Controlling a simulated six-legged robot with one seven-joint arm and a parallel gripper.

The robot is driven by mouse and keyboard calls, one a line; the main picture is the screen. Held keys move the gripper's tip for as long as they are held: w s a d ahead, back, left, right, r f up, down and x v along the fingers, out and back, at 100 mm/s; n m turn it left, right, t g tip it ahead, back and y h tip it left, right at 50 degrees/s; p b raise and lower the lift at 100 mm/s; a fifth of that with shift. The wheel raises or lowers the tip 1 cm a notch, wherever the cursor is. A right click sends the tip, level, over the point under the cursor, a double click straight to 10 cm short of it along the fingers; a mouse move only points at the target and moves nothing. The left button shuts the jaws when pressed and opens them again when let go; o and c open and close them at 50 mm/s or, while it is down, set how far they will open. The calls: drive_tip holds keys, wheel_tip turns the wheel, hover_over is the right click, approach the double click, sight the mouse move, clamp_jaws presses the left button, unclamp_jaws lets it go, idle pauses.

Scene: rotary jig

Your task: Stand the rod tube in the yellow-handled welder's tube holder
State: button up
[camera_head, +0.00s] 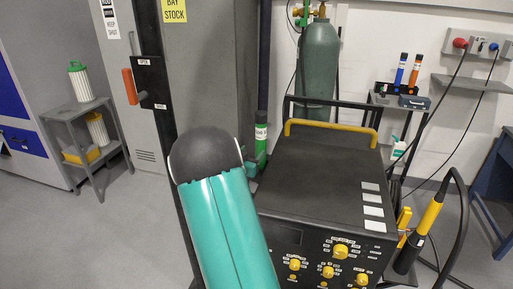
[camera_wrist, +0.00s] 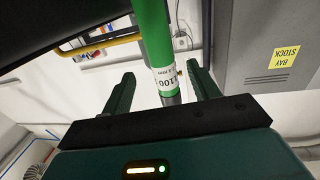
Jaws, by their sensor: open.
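The rod tube (camera_head: 261,145) is green with a white label band and a dark top end. In the head view it stands upright beside the left rear of the welder (camera_head: 318,170), which has a yellow bar handle (camera_head: 330,128). In the wrist view the tube (camera_wrist: 153,35) runs down from the top edge, its labelled end between the fingers. In the head view my arm hides most of the gripper. The tube's lower end and the holder are not clearly visible.
A grey cabinet (camera_head: 212,75) stands left of the tube. A gas cylinder (camera_head: 320,60) is behind the welder. A torch (camera_head: 425,225) hangs at its right. A blue tube (camera_head: 400,70) and an orange tube (camera_head: 415,72) stand on a shelf.

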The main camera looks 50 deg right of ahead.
drive_tip(key=shift+s+a, duration=0.15)
drive_tip(key=shift+a, duration=0.4)
drive_tip(key=w+a+r+n+t+y, duration=0.2)
drive_tip(key=w+a+r+t+y, duration=0.15)
drive_tip(key=a, duration=0.55)
drive_tip(key=w+a+r+n+t+y, duration=0.25)
drive_tip(key=a+r+y, duration=0.2)
drive_tip(key=a, duration=0.35)
drive_tip(key=s+a+r+n+y, duration=0.1)
drive_tip(key=a+n+y, duration=0.15)
drive_tip(key=a, duration=0.55)
drive_tip(key=s+a+r+n+y, duration=0.1)
drive_tip(key=s+a+r+y, duration=0.15)
drive_tip(key=a, duration=0.45)
drive_tip(key=s+a+n+g+y, duration=0.2)
drive_tip(key=s+a+n+y, duration=0.2)
drive_tip(key=s+a, duration=0.6)
drive_tip(key=s+a+f+n+g, duration=0.1)
drive_tip(key=s+a, duration=0.1)
drive_tip(key=s, duration=0.4)
drive_tip(key=s+a+f+n+g, duration=0.1)
drive_tip(key=s+a+g, duration=0.1)
drive_tip(key=s, duration=0.5)
drive_tip(key=shift+a+f+n, duration=0.15)
drive_tip(key=shift+a+n, duration=0.25)
drive_tip(key=shift+a, duration=0.45)
drive_tip(key=shift+c, duration=0.4)
